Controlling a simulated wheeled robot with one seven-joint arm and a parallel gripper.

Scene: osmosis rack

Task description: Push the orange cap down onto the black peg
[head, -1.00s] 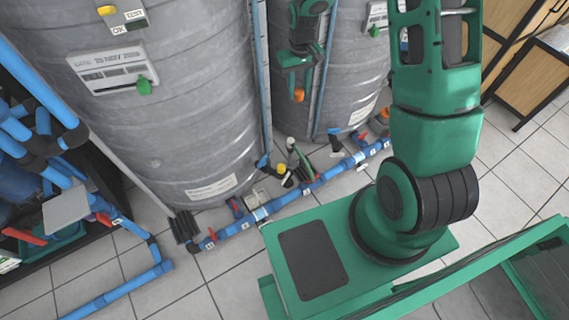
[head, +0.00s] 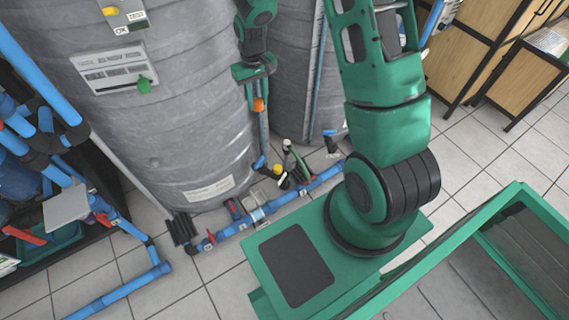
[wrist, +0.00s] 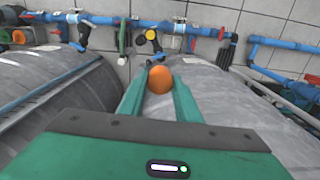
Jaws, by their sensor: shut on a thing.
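My gripper (head: 257,107) hangs in front of the left grey tank near its right side. Its two green fingers are shut on the orange cap (head: 258,104). In the wrist view, the orange cap (wrist: 160,79) sits between the fingertips. Beyond it, on the floor side, are a yellow-topped fitting (wrist: 151,34) with black parts and a blue pipe line. The yellow-topped fitting also shows in the head view (head: 278,169). I cannot tell for sure which black part is the peg. The cap is held in the air, apart from the pipe line.
Two large grey tanks (head: 190,110) stand behind the pipes. A blue pipe line (head: 300,195) runs along the floor in front of them. More blue pipes and a dark rack (head: 100,200) stand at the left. Wooden cabinets (head: 450,55) are at the right. Tiled floor is open at lower left.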

